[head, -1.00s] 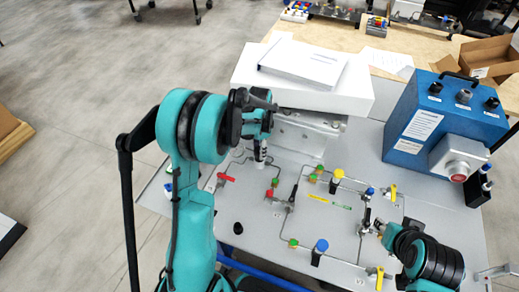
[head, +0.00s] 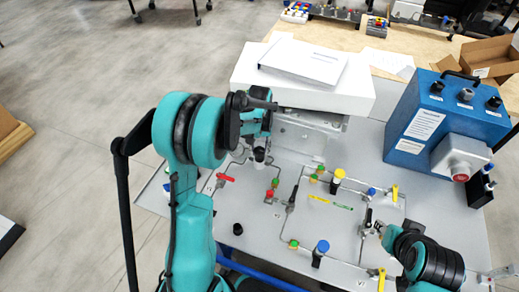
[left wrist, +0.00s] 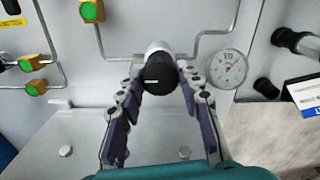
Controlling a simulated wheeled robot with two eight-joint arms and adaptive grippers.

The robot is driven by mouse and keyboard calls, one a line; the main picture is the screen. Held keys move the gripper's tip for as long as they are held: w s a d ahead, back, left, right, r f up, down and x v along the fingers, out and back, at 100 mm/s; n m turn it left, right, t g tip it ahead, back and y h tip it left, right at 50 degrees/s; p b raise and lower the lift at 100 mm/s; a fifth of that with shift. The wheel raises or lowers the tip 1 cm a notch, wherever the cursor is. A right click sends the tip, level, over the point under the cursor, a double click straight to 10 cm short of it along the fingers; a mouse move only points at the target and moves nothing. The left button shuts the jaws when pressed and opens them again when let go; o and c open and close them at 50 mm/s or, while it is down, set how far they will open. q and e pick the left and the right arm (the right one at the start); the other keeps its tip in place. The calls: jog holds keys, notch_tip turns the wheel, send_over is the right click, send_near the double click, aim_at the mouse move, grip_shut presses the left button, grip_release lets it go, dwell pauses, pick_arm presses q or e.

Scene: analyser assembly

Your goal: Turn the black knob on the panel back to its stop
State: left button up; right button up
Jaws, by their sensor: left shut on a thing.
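The black knob (left wrist: 158,73) sits on a pale cylindrical fitting on the grey panel (left wrist: 60,130), in the upper middle of the left wrist view. My left gripper (left wrist: 161,80) is shut on it, with one finger on each side.
A round gauge (left wrist: 228,69) is just right of the knob, and thin pipes run close by. In the head view, a red-handled valve (head: 225,178) lies left of the pipes. A blue box (head: 422,125) stands at right, and a white box (head: 350,88) lies behind the panel.

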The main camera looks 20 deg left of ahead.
pick_arm(q)
jog(key=n, duration=0.4)
jog(key=shift+n, duration=0.3)
jog(key=n, duration=0.4)
jog(key=shift+n, duration=0.3)
jog(key=n, duration=0.4)
jog(key=shift+s+n+b, duration=0.1)
jog(key=shift+n+b, duration=0.2)
jog(key=shift+b, duration=0.05)
jog(key=shift+n, duration=2)
jog(key=o, duration=1.2)
jog(key=shift+c, duration=0.2)
